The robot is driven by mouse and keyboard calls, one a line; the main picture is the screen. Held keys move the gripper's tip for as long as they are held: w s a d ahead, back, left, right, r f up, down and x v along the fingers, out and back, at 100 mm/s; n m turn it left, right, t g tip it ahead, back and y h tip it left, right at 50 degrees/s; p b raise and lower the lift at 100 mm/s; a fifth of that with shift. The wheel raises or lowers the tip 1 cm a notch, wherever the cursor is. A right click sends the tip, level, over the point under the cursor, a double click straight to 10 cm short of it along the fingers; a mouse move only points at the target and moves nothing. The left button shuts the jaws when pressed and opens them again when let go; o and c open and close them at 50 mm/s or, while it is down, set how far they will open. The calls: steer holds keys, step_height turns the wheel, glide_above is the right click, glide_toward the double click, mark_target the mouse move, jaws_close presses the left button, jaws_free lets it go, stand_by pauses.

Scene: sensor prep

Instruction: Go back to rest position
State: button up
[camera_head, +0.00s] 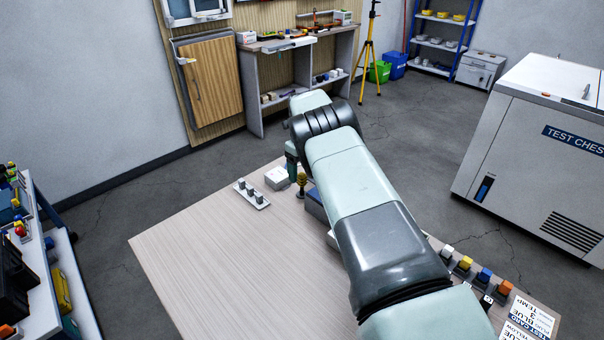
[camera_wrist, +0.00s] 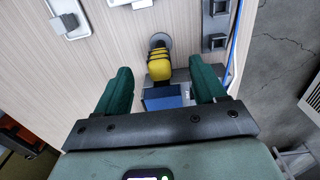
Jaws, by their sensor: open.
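My gripper (camera_wrist: 160,66) is open, its two dark green fingers spread wide in the wrist view. A yellow, dark-banded piece on a round dark base (camera_wrist: 159,66) stands on the table between the fingertip lines, with no visible finger contact. A blue block (camera_wrist: 163,97) shows nearer the palm, in or on a grey body; I cannot tell which. In the head view my arm crosses the table and hides part of it. The yellow piece (camera_head: 301,180) shows just left of my arm, near the table's far edge. The fingers are mostly hidden there.
The wooden table (camera_head: 220,265) is clear at left and front. A white strip with grey pegs (camera_head: 252,194) and a white box (camera_head: 277,178) stand near its far edge. Several coloured blocks (camera_head: 465,264) and printed cards (camera_head: 527,318) lie at right. A test chest (camera_head: 530,140) stands beyond.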

steer(key=shift+r, duration=2.25)
steer(key=s+d+r+n+t, duration=0.1)
steer(key=s+d+r+n, duration=0.3)
steer(key=r, duration=0.6)
steer(key=s+d+r+n+t, duration=0.1)
steer(key=s+d+r+n, duration=0.3)
steer(key=r, duration=0.6)
steer(key=s+d+r+n+t, duration=0.1)
steer(key=s+r+n, duration=0.2)
steer(key=s+r, duration=0.5)
steer(key=s+d+r+n+t, duration=0.1)
steer(key=s+r+n, duration=0.35)
steer(key=s, duration=0.35)
steer(key=s+d+r+n, duration=0.1)
steer(key=s+r+n, duration=0.35)
steer(key=s, duration=0.35)
steer(key=s+f+n+t, duration=0.1)
steer(key=s+f+n, duration=0.1)
steer(key=s, duration=0.5)
steer(key=s+d+f+n, duration=0.1)
steer(key=s+f+n, duration=0.2)
steer(key=s+n, duration=0.2)
steer(key=shift+s+d+f+t, duration=0.15)
steer(key=shift+s+t, duration=0.25)
steer(key=shift+s, duration=0.75)
